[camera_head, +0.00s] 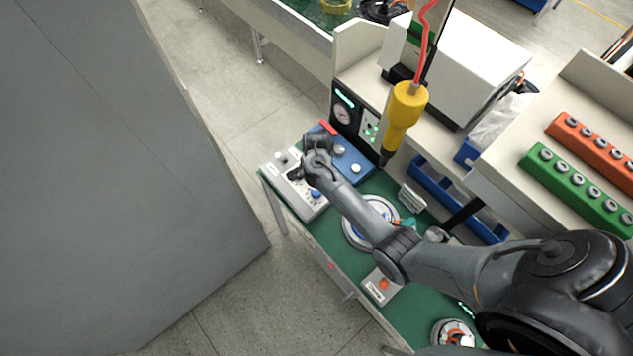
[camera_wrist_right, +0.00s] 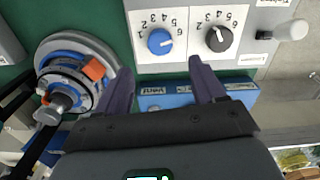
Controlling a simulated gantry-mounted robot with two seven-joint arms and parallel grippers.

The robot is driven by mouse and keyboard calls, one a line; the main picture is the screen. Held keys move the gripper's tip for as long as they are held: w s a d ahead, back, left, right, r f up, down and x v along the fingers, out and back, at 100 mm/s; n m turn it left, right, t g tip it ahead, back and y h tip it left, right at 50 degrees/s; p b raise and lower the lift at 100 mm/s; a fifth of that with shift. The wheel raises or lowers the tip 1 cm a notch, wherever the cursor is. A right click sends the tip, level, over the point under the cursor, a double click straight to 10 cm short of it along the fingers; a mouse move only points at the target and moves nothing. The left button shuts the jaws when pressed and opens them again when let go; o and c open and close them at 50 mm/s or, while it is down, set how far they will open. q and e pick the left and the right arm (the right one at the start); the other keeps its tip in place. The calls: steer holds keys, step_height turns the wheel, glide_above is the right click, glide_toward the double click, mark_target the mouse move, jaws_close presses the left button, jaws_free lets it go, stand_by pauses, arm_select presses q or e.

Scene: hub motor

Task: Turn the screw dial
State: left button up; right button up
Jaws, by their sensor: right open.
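A pale control box (camera_head: 308,203) sits at the far left end of the green worktop. It carries a blue dial (camera_wrist_right: 159,41) and a black dial (camera_wrist_right: 218,39), each on a white numbered scale. The blue dial also shows in the head view (camera_head: 316,193); the black dial there is partly hidden by my gripper. My right gripper (camera_wrist_right: 160,64) is open and empty. Its fingertips stand apart on either side of the blue dial in the wrist view, short of it; contact is not visible. In the head view it is above the box. My left gripper is not in view.
A blue box (camera_head: 353,167) stands beside the control box. A round hub motor (camera_wrist_right: 70,80) in a white ring is nearby, partly under my right arm. A yellow screwdriver (camera_head: 403,112) hangs on a red cord above the bench. Blue bins (camera_head: 465,205) line the back.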

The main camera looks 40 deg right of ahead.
steer(key=shift+r, duration=0.9)
steer(key=shift+s+a, duration=0.1)
